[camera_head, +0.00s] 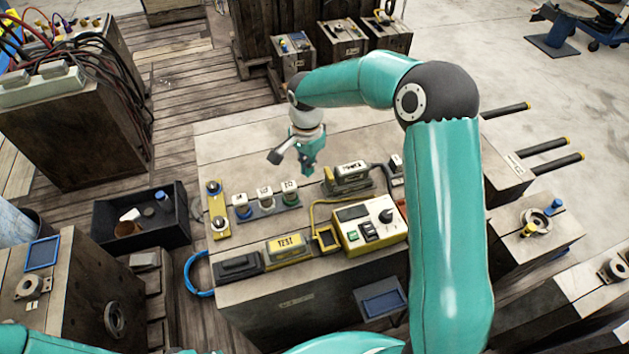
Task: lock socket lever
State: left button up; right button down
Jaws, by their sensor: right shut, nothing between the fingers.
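My right gripper (308,168) hangs over the back part of the wooden bench, fingers down, shut and empty. It is above and behind a strip with several small labelled sockets (265,201) with blue, white and green bases. A yellow and grey unit with a white label (348,177) stands to its right. A yellow tester box with a screen and dial (368,223) stands in front of that. A yellow unit marked TEST (287,248) lies at the front edge, beside a black block (239,265). I cannot tell which part is the socket lever. My left gripper is out of view.
The bench top (225,143) is bare at its back left. A yellow plate with two knobs (217,208) lies at the left edge. A yellow cable (312,212) runs among the units. A black bin (103,238) stands on the floor left. My right arm hides the bench's right side.

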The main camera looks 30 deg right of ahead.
notch_tip(320, 180, up, 7)
jog(key=p, duration=0.4)
dwell(0.4)
dwell(0.5)
